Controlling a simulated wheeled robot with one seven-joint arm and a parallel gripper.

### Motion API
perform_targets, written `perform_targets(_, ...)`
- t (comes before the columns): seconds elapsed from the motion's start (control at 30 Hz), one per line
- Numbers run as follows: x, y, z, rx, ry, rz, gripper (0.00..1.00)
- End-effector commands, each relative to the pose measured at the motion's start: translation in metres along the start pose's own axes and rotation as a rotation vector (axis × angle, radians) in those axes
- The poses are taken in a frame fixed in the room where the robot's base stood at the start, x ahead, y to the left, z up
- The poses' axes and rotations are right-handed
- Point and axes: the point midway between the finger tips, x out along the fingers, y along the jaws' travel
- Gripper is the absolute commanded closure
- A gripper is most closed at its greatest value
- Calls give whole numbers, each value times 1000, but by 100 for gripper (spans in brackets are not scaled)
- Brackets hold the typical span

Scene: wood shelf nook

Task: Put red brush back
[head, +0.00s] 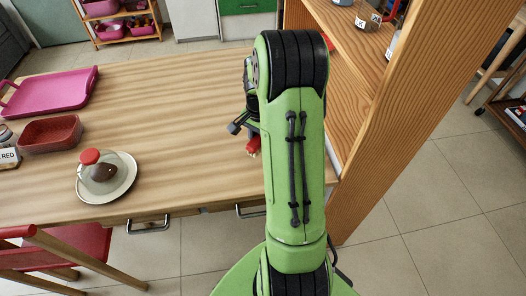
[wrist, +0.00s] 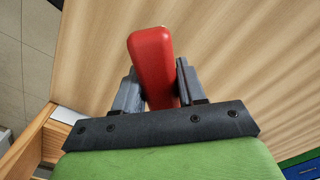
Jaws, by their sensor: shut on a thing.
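The red brush (wrist: 152,52) is between the two fingers of my gripper (wrist: 157,72) in the wrist view. The fingers are shut on it, one on each side. Its rounded red end points away from the palm; the lower part is hidden between the fingers.
On the wooden table (head: 180,100) are a pink tray (head: 55,90) and a plate (head: 122,186) with a red-knobbed glass cover over a brown item. A wooden shelf (head: 410,110) rises to the right of my arm. The middle of the table is clear.

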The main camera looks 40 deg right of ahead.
Motion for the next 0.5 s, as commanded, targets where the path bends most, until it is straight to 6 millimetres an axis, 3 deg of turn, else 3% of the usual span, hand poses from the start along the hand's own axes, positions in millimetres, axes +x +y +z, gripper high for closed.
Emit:
perform_targets(0.2,44,1,0,0,-2,2,93)
perform_targets(0.5,46,0,0,0,0,0,93)
